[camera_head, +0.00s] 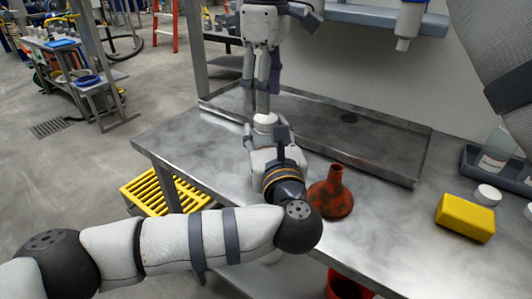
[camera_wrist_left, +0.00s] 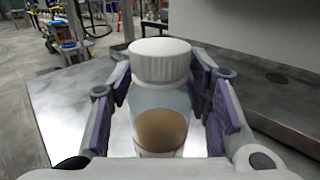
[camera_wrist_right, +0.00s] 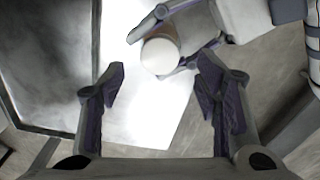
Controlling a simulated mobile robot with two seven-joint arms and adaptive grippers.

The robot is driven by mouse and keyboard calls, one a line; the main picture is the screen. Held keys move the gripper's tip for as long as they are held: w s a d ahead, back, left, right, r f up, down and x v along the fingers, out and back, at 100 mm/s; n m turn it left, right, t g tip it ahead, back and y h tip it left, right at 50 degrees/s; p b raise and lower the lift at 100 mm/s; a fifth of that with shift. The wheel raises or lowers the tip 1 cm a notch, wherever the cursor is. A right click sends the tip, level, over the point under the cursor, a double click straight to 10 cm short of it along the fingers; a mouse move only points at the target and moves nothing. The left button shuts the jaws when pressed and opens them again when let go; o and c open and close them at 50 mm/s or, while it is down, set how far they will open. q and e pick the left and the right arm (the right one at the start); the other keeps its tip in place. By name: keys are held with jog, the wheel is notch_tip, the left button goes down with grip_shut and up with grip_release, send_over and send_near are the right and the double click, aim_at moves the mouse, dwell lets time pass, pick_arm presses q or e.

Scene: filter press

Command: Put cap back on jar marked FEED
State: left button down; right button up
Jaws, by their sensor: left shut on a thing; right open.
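My left gripper (camera_head: 264,136) is shut on a jar (camera_wrist_left: 160,100) and holds it upright. The jar has a clear bluish body with brown contents, and a white ribbed cap (camera_wrist_left: 160,60) sits on its top. No marking on this jar is readable. My right gripper (camera_head: 263,88) is open and empty, pointing down just above the white cap. In the right wrist view the cap (camera_wrist_right: 160,56) lies beyond the open fingers, left of centre. A loose white cap (camera_head: 488,194) lies on the table at the right, near a clear jar (camera_head: 497,148) with a pale label.
A rust-red funnel (camera_head: 333,192) stands beside my left gripper. A yellow block (camera_head: 465,217) lies farther right. A dark tray (camera_head: 470,163) is at the right edge. A shallow metal basin (camera_head: 390,160) runs along the back. The table front (camera_head: 390,250) is clear.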

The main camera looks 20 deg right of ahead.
aim_at(266, 118)
notch_tip(266, 118, up, 2)
jog(key=n, duration=0.4)
jog(key=shift+w+r+n, duration=0.1)
jog(key=shift+r+n, duration=0.15)
jog(key=shift+n, duration=0.05)
jog(key=shift+r+n, duration=0.5)
jog(key=shift+n, duration=0.5)
notch_tip(266, 118, down, 8)
jog(key=shift+f, duration=0.1)
